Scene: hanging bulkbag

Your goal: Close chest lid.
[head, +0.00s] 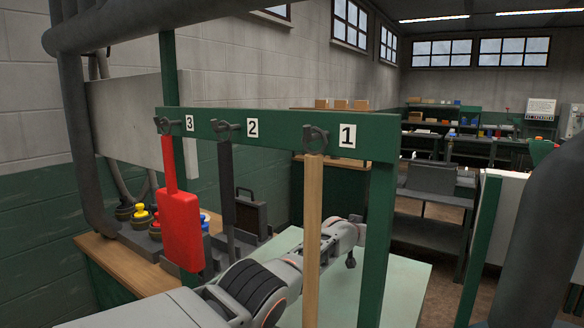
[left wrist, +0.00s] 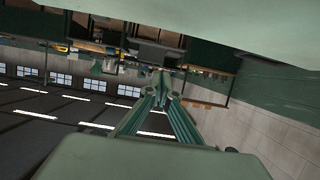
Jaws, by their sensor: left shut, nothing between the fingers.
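No chest can be made out for certain. A dark case (head: 250,212) with a handle on top stands on the wooden bench at the left, partly behind the hanging black bar; I cannot tell whether it is the chest or how its lid stands. My left arm reaches in low behind the rack, and my left gripper (head: 351,259) is at its far end, small, over the pale green surface (head: 405,275). In the left wrist view, which is upside down, the left gripper (left wrist: 160,78) has its fingertips together, with nothing between them. My right gripper is out of view.
A green rack (head: 285,132) with hooks 3, 2 and 1 stands in front of my left arm. A red paddle (head: 180,228), a black bar (head: 226,190) and a wooden pole (head: 313,215) hang from it. A grey box (head: 432,178) sits further back.

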